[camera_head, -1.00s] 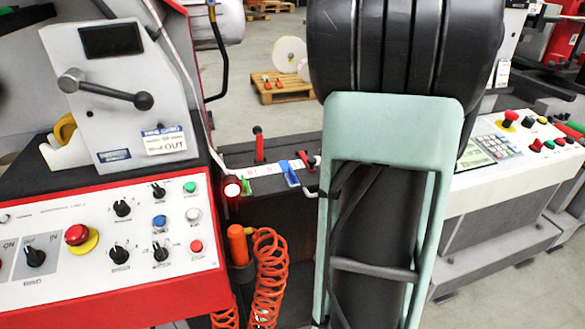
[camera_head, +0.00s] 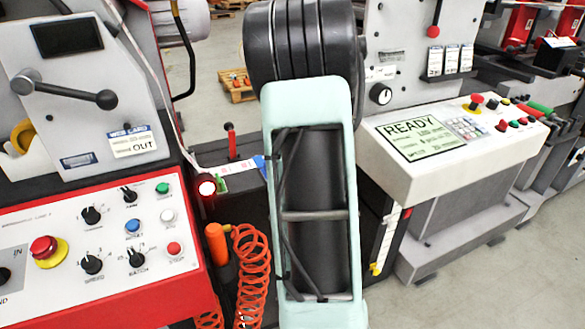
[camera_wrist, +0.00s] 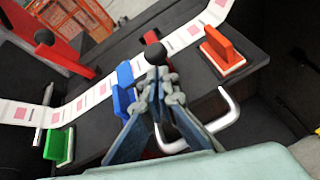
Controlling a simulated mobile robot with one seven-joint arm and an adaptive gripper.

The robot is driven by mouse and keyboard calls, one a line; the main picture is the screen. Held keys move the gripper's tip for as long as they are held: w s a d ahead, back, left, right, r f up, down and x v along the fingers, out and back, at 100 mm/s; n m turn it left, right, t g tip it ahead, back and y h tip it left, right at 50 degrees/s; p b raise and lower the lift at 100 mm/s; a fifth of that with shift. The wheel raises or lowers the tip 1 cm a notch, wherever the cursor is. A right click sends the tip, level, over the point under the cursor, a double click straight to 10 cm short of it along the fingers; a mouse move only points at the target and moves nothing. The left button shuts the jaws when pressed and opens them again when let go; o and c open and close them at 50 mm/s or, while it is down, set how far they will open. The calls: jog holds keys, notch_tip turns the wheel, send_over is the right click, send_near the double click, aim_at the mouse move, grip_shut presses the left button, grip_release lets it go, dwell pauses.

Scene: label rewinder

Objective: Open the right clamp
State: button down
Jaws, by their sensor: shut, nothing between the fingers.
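In the wrist view my gripper (camera_wrist: 158,84) is shut and empty, its fingertips together over the dark splice table. The right clamp's black ball knob (camera_wrist: 155,53) shows just beyond the fingertips; the fingers hide part of its red lever, and I cannot tell whether they touch it. A bent metal bar (camera_wrist: 229,108) shows to the right of the fingers. The other clamp's red lever with a dark knob (camera_wrist: 44,38) is at the upper left; it stands up in the head view (camera_head: 231,141). In the head view my arm hides the right clamp and my gripper.
A white label web (camera_wrist: 95,93) crosses the table. Blue (camera_wrist: 124,84), green (camera_wrist: 53,144) and orange (camera_wrist: 219,42) blocks stand along it. In the head view a red-framed control panel (camera_head: 95,230) is left, and a READY screen (camera_head: 415,137) is right of my arm.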

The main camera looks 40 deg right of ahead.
jog(key=shift+w, duration=0.1)
dwell(0.4)
jog(key=shift+r+p, duration=0.4)
jog(key=shift+p, duration=0.35)
jog(key=shift+w, duration=0.1)
